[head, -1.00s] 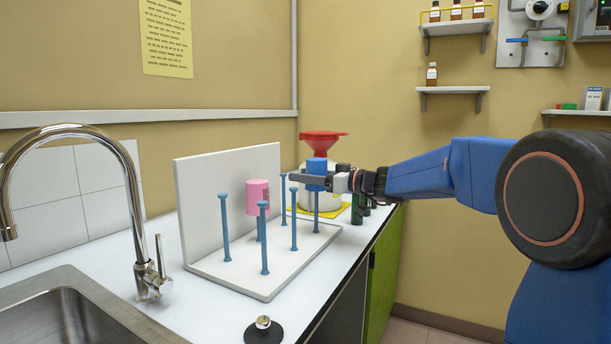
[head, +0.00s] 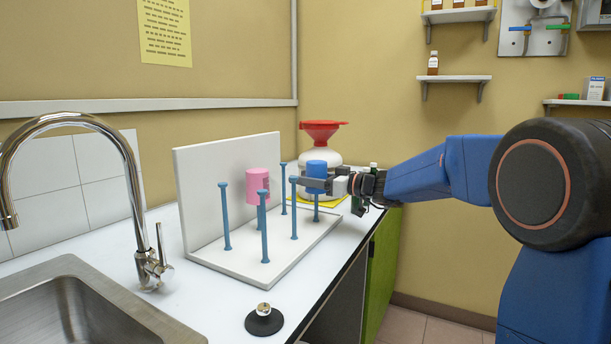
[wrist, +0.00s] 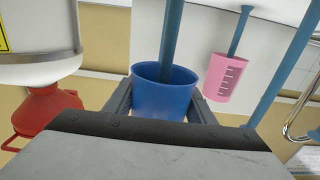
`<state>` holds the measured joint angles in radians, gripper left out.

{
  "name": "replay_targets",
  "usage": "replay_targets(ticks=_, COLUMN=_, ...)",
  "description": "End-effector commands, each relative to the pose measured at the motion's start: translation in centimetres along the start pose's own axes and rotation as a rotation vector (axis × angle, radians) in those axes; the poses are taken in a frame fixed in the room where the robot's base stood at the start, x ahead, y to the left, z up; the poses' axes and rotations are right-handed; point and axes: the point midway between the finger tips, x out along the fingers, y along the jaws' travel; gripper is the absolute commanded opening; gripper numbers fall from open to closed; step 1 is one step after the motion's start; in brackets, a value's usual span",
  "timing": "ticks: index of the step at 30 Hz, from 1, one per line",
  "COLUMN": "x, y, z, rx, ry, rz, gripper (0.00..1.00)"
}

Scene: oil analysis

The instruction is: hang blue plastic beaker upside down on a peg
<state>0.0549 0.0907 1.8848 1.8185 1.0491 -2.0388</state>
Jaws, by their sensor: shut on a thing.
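The blue plastic beaker (head: 317,177) is upside down, mouth downward, at the rack's right rear. My gripper (head: 316,186) is shut on it, one finger on each side. In the wrist view, which looks inverted, a blue peg (wrist: 172,40) enters the mouth of the beaker (wrist: 165,98), so the beaker is around the peg's upper part. The lower peg (head: 316,208) shows beneath it in the head view. The peg's top is hidden inside, so I cannot tell whether the beaker rests on it.
A pink beaker (head: 257,185) hangs upside down on another peg of the white rack (head: 225,165). Several bare blue pegs (head: 264,230) stand nearby. A white container with a red funnel (head: 322,130) stands behind. The sink and faucet (head: 140,230) are at left.

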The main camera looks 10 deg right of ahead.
Motion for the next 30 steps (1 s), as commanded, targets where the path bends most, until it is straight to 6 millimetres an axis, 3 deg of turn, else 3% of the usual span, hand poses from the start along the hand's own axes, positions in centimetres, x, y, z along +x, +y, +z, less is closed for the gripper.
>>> replay_targets(ticks=11, x=0.0, y=0.0, z=0.3, rx=-0.001, ry=0.000, rz=0.000, gripper=0.23)
replay_targets(ticks=12, x=0.0, y=0.0, z=0.3, rx=-0.001, ry=0.000, rz=0.000, gripper=0.59)
replay_targets(ticks=14, x=0.0, y=0.0, z=0.3, rx=-0.001, ry=0.000, rz=0.000, gripper=0.71)
replay_targets(ticks=24, x=-0.2, y=0.0, z=0.3, rx=-0.001, ry=0.000, rz=0.001, gripper=0.71)
replay_targets(ticks=30, x=-2.5, y=0.1, z=0.2, rx=0.000, ry=0.001, rz=0.003, gripper=0.71)
